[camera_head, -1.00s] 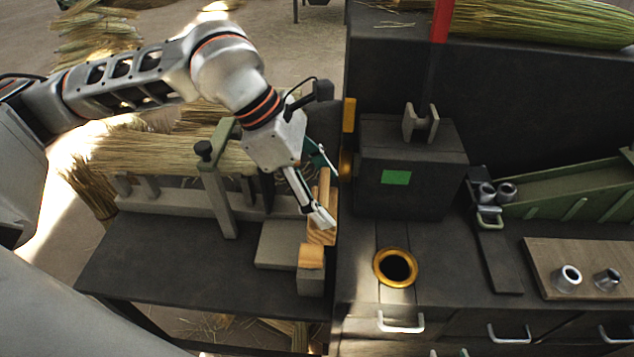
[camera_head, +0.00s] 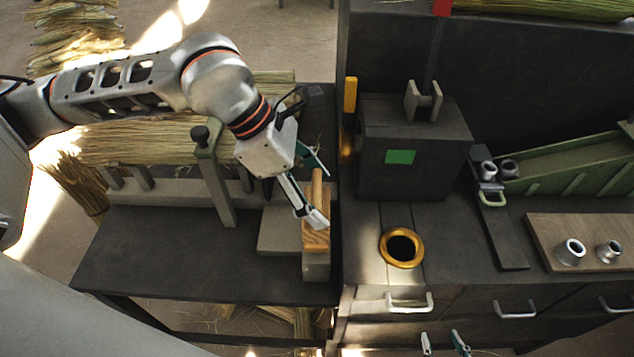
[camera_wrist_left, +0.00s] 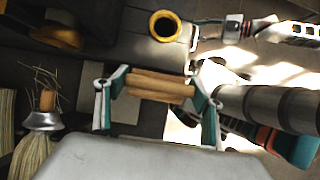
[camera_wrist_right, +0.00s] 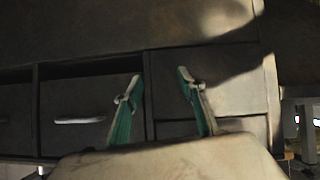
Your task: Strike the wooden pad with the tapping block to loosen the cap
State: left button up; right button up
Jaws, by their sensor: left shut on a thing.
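My left gripper (camera_head: 308,208) is shut on the wooden tapping block (camera_head: 316,238), which has an upright wooden handle. The block also shows between the fingers in the left wrist view (camera_wrist_left: 160,88). It is over a grey post (camera_head: 316,268) at the table's right edge; the wooden pad there is hidden or merges with the block, so I cannot tell whether they touch. A metal cap (camera_wrist_left: 42,121) with a wooden tip sits on a straw bundle (camera_wrist_left: 38,150) in the left wrist view. My right gripper (camera_wrist_right: 160,85) is open and empty in front of drawers.
A dark bench (camera_head: 460,240) at right holds a gold-rimmed hole (camera_head: 402,248), a black box with a green patch (camera_head: 400,157) and a board (camera_head: 545,230) with metal cups. A clamp post (camera_head: 212,180) and straw stand left of the block. The left table's front is clear.

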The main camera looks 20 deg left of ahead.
pick_arm(q)
jog(key=shift+f, duration=0.35)
jog(key=shift+b, duration=0.35)
dwell(0.3)
